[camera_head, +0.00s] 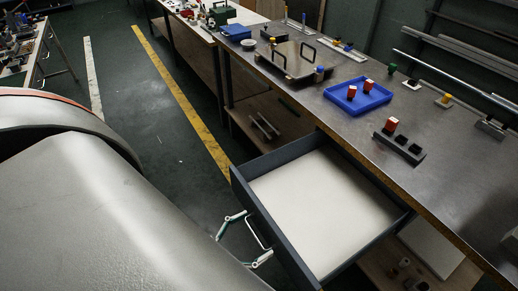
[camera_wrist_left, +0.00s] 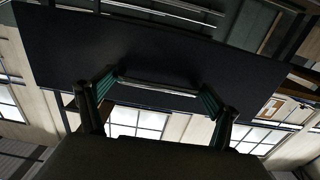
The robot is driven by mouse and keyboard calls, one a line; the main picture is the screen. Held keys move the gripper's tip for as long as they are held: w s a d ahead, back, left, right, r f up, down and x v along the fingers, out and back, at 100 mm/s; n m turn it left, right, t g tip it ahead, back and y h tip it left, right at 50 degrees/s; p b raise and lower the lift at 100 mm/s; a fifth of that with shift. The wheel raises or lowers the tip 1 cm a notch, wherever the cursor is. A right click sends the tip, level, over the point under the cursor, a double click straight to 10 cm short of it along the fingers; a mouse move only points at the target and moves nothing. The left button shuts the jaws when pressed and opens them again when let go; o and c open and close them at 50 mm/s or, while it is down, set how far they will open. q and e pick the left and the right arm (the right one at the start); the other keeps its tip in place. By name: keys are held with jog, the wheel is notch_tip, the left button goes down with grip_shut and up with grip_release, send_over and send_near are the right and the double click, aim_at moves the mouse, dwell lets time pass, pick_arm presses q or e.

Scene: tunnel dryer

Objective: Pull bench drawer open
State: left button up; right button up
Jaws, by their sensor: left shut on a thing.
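The bench drawer (camera_head: 325,205) is out from under the metal bench top. It has dark walls and a pale, empty floor. Its pale bar handle (camera_head: 258,233) is on the front panel, which faces left in the head view. My left gripper (camera_head: 257,235) is at this handle, one finger towards each end of the bar. In the left wrist view the handle (camera_wrist_left: 158,87) runs between the two fingers, against the dark drawer front (camera_wrist_left: 160,50). The gripper is shut on the handle. My right gripper is in neither view.
The bench top (camera_head: 450,155) holds a blue tray (camera_head: 345,105) with red-topped pieces, a black block holder (camera_head: 412,153) and a plate with two handles (camera_head: 285,65). Shelves with small parts lie below. The green floor left of the drawer is clear, with a yellow line (camera_head: 180,95).

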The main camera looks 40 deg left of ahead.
pick_arm(q)
jog(key=shift+a, duration=0.1)
jog(key=o, duration=1.3)
jog(key=shift+s, duration=0.1)
jog(key=v, duration=1.1)
jog(key=shift+s+a, duration=0.15)
jog(key=shift+s, duration=0.2)
